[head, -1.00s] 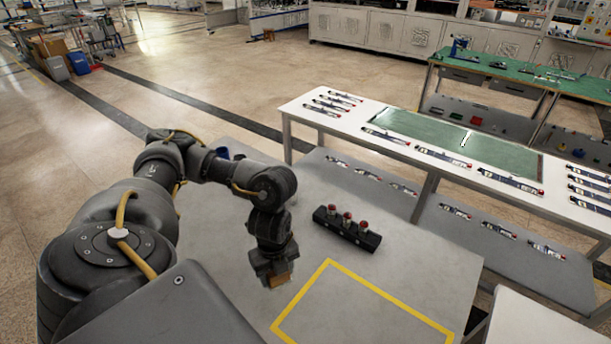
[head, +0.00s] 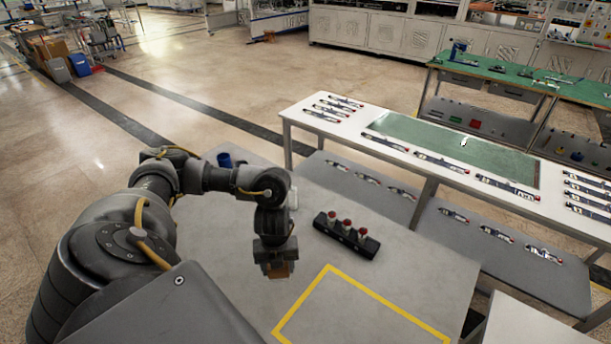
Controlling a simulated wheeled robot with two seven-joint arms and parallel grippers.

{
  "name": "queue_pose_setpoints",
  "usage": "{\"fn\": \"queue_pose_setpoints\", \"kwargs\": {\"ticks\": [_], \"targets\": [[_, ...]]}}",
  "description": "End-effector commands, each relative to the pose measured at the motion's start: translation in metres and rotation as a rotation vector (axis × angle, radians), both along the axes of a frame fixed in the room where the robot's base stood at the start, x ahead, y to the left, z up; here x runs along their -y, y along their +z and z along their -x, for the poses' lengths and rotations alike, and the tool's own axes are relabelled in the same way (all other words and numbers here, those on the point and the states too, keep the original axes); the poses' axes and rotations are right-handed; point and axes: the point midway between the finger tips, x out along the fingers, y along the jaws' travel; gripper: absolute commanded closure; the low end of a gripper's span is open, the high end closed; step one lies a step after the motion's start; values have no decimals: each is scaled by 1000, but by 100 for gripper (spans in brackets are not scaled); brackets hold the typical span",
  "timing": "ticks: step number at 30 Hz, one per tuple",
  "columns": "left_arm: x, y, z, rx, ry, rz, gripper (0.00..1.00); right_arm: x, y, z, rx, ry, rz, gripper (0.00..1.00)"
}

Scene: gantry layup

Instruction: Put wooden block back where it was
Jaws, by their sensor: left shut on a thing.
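A small orange-brown wooden block (head: 279,270) shows in the head view, low between the fingers of my left gripper (head: 277,265). The gripper is shut on it and points down over the grey table (head: 425,262). The block is left of the yellow outlined rectangle (head: 328,268) and outside it. I cannot tell whether the block touches the table top. My right gripper is not in view.
A black holder (head: 346,238) with several red-topped pieces stands right of my left gripper. A blue cup (head: 225,160) stands behind my arm. The yellow outlined area is empty. A white table (head: 300,108) with a green mat stands beyond.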

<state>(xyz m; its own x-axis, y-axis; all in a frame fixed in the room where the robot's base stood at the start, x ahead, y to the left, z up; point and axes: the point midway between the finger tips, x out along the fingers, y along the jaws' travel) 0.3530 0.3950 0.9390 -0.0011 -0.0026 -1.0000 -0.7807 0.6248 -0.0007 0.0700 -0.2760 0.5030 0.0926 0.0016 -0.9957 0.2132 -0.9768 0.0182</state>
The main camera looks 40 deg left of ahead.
Motion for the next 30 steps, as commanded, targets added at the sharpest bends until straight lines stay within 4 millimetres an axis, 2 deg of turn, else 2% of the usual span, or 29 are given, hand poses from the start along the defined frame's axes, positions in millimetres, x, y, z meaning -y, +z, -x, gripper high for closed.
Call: {"fn": "queue_pose_setpoints", "kwargs": {"ticks": [3,6,12,20,27,30], "targets": [[20,-13,-26,-3,1,2,66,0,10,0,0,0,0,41],[28,-39,-37,-5,4,2,66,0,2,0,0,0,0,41],[38,-62,-55,-2,2,0,66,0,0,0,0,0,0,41],[41,-68,-60,-1,1,-1,66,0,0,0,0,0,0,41],[43,-97,-62,-3,3,-1,66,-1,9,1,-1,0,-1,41],[43,-102,-63,-1,1,-1,66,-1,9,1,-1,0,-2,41]]}}
